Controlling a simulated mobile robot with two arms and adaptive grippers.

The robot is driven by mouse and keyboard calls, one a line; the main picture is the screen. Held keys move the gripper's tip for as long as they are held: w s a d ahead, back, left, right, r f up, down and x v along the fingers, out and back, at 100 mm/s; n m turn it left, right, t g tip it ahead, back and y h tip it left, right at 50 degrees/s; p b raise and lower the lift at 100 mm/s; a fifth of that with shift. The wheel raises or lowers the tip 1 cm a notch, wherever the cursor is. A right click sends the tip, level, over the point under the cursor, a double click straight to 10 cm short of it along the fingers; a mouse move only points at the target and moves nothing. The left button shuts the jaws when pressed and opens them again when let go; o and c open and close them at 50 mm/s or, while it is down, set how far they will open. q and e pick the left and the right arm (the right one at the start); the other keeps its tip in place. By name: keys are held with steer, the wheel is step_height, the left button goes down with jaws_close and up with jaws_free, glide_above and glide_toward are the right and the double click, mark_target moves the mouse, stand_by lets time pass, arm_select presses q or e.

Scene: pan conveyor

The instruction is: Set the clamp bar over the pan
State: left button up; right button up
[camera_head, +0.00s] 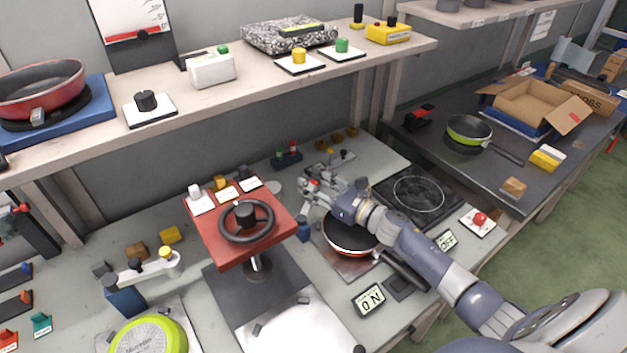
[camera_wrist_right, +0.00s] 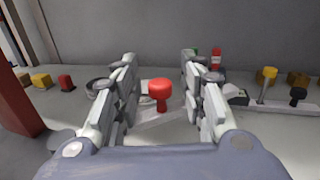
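My right gripper (camera_head: 310,190) reaches over the workbench from the lower right, above the far side of the red pan (camera_head: 345,240). In the right wrist view its fingers (camera_wrist_right: 160,90) are open. A red knob (camera_wrist_right: 160,90) stands between them with gaps on both sides. A pale bar (camera_wrist_right: 165,118) lies under the knob, perhaps the clamp bar; the fingers partly hide it. The pan sits on a plate, its dark handle (camera_head: 404,271) pointing lower right; my arm covers part of it. My left gripper is not in view.
A red press with a black handwheel (camera_head: 246,222) stands left of the pan. Another grey bar with a yellow knob (camera_head: 165,253) stands at the left.

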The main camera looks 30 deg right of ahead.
steer(key=shift+w, duration=0.1)
jaws_close()
steer(key=shift+h, duration=0.3)
steer(key=m+h, duration=0.1)
steer(key=s+d+m+t+h, duration=0.1)
steer(key=h, duration=0.1)
steer(key=s+m+h, duration=0.1)
steer(key=shift+s+d+f+h+b, duration=0.1)
steer(key=shift+s+d+h+b, duration=0.15)
steer(key=shift+d+h+b, duration=0.05)
steer(key=shift+s+d+m+h+b, duration=0.25)
steer(key=shift+s+m+h, duration=0.3)
steer(key=shift+m+h, duration=0.35)
steer(key=shift+s+d+m+h+b, duration=0.2)
steer(key=shift+s+m+h, duration=0.35)
steer(key=shift+h, duration=0.55)
jaws_free()
steer(key=shift+a, duration=0.1)
